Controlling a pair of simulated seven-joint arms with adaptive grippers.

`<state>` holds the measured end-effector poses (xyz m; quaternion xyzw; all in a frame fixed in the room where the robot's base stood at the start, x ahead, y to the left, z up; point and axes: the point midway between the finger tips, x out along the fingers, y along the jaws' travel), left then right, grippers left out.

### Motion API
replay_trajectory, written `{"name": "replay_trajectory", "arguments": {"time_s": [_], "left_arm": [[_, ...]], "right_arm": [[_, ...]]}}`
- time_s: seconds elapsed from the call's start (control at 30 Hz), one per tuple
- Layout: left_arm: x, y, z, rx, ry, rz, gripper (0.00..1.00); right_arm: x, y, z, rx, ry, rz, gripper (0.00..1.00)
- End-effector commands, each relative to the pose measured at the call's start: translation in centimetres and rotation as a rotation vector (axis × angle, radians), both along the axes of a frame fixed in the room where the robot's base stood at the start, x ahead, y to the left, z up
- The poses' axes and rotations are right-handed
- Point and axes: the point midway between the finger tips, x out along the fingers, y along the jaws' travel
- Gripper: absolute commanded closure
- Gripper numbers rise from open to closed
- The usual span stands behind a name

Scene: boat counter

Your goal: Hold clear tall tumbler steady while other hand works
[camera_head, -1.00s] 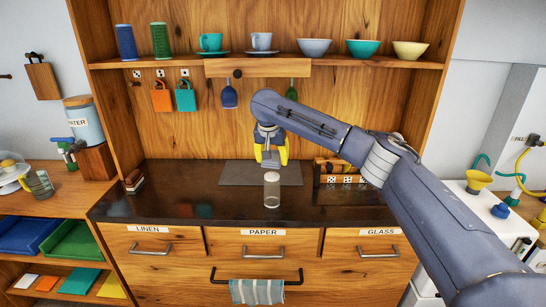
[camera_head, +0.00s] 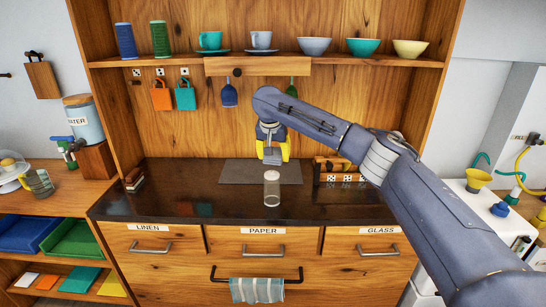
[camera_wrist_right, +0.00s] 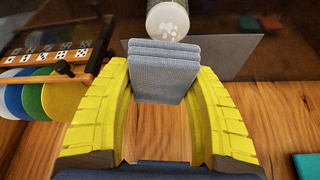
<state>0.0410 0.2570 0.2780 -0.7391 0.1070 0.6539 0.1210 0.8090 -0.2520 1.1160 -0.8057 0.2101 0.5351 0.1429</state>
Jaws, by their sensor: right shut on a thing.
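The clear tall tumbler (camera_head: 272,189) stands upright on the dark counter, just in front of the grey mat. In the right wrist view the tumbler (camera_wrist_right: 167,20) shows at the top edge, partly cut off, with pale flecks on it. My right gripper (camera_head: 271,156) is above the mat, behind and above the tumbler and apart from it. Its yellow fingers are shut on a grey, ribbed, folded-looking block (camera_wrist_right: 165,72), which I cannot name for sure. My left gripper is not in view.
The grey mat (camera_head: 240,172) lies on the dark counter (camera_head: 200,207). A wooden rack (camera_head: 340,172) with dice and coloured discs stands right of it. A small brown stack (camera_head: 134,179) sits at the left end. A shelf with cups and bowls (camera_head: 314,48) is above.

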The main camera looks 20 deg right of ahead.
Motion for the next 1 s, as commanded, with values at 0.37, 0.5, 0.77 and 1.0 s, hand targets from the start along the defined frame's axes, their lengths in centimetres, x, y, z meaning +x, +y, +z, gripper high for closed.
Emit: {"name": "replay_trajectory", "arguments": {"time_s": [0.37,0.5,0.77,1.0], "left_arm": [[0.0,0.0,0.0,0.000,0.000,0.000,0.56],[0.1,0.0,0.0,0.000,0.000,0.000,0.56],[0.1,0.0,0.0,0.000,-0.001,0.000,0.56],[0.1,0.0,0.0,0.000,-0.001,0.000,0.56]], "right_arm": [[0.0,-1.0,0.4,0.001,-0.002,-0.001,0.67],[0.0,-2.4,0.8,0.001,-0.001,-0.001,0.67],[0.0,-4.8,1.7,0.001,-0.001,-0.001,0.67],[0.0,-7.1,2.4,0.001,-0.001,-0.001,0.67]]}}
